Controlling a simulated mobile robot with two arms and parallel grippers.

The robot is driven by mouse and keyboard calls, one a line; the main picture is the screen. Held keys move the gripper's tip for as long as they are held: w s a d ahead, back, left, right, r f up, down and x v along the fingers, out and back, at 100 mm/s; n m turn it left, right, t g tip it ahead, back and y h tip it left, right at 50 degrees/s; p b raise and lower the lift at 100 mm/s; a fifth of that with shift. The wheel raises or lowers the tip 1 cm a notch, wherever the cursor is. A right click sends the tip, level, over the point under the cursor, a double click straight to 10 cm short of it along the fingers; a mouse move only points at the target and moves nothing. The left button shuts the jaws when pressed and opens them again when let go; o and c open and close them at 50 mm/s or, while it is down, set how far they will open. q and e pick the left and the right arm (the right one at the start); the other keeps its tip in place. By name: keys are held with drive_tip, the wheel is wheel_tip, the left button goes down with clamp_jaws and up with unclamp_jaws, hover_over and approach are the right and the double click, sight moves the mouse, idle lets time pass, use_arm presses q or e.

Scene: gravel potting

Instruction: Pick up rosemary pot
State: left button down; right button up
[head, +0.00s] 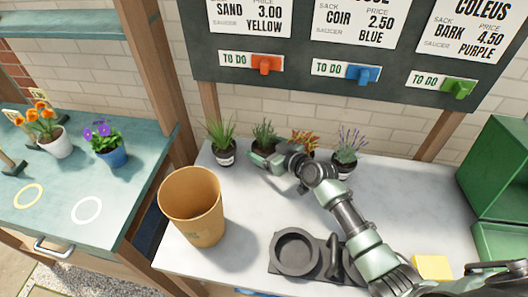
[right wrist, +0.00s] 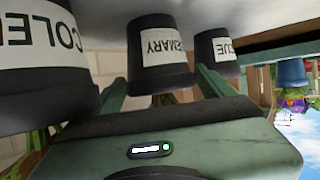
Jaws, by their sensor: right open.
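The rosemary pot (right wrist: 160,52) is a dark pot with a white label reading "...MARY", shown upside down in the right wrist view. In the head view its green sprigs (head: 264,132) rise at the back of the white counter, and my gripper hides much of the pot. My right gripper (head: 264,160) is open, with one finger on each side of the rosemary pot. Whether the fingers touch the pot I cannot tell. My left gripper is not in view.
The fescue pot (head: 222,152) stands close on the left. The coleus plant (head: 303,143) and lavender pot (head: 345,164) stand on the right. A tan bucket (head: 192,207), a black holder (head: 295,250) and a yellow block (head: 432,267) sit on the counter (head: 245,215).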

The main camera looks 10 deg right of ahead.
drive_tip(key=shift+c, duration=0.3)
drive_tip(key=shift+r, duration=0.1)
drive_tip(key=c, duration=1.4)
drive_tip(key=shift+c, duration=0.2)
